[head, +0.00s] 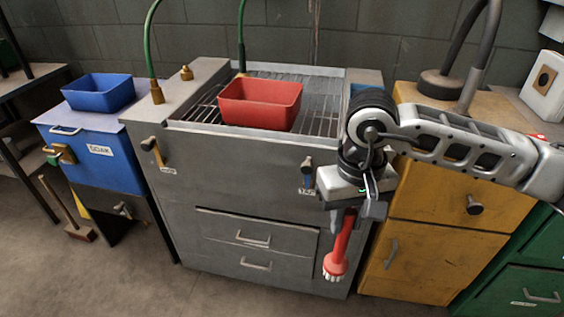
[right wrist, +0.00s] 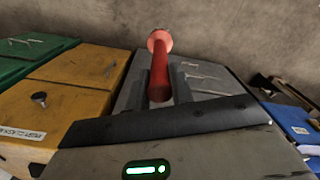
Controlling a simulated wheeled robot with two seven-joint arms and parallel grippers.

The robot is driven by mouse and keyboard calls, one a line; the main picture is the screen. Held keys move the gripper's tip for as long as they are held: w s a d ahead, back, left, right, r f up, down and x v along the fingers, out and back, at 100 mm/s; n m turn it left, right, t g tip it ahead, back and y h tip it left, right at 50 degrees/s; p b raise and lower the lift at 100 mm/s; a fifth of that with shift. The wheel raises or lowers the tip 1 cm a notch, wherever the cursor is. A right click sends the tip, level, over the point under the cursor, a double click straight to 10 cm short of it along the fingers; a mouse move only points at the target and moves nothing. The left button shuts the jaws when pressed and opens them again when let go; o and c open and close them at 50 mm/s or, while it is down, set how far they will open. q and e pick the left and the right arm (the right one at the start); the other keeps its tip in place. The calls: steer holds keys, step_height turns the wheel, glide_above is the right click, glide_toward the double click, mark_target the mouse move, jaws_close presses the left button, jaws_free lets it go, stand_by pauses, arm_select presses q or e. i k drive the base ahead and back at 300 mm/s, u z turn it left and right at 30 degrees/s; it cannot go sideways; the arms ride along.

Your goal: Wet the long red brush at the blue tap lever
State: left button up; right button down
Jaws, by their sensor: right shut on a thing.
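The long red brush (head: 342,245) hangs head down in the head view, its pale bristles at the bottom. My right gripper (head: 357,211) is shut on its handle, in front of the grey sink cabinet (head: 240,170). In the right wrist view the brush (right wrist: 159,80) points away from the gripper, with its round head at the far end. The blue tap lever (head: 307,167) is on the cabinet front, just left of my right gripper and higher than the brush. The gripper looks apart from it. My left gripper is in neither view.
A red basin (head: 260,103) sits on the wire rack (head: 315,100). A second lever (head: 153,150) with an orange handle is on the cabinet's left. A blue cabinet (head: 92,155) with a blue tub (head: 98,92) stands left. Yellow drawers (head: 445,200) stand right, behind my arm.

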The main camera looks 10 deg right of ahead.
mark_target(307, 168)
steer(key=z, duration=0.25)
steer(key=i, duration=1)
steer(key=z, duration=1.85)
steer(key=k, duration=1)
steer(key=u, duration=1.7)
steer(key=i, duration=0.35)
steer(key=u, duration=0.05)
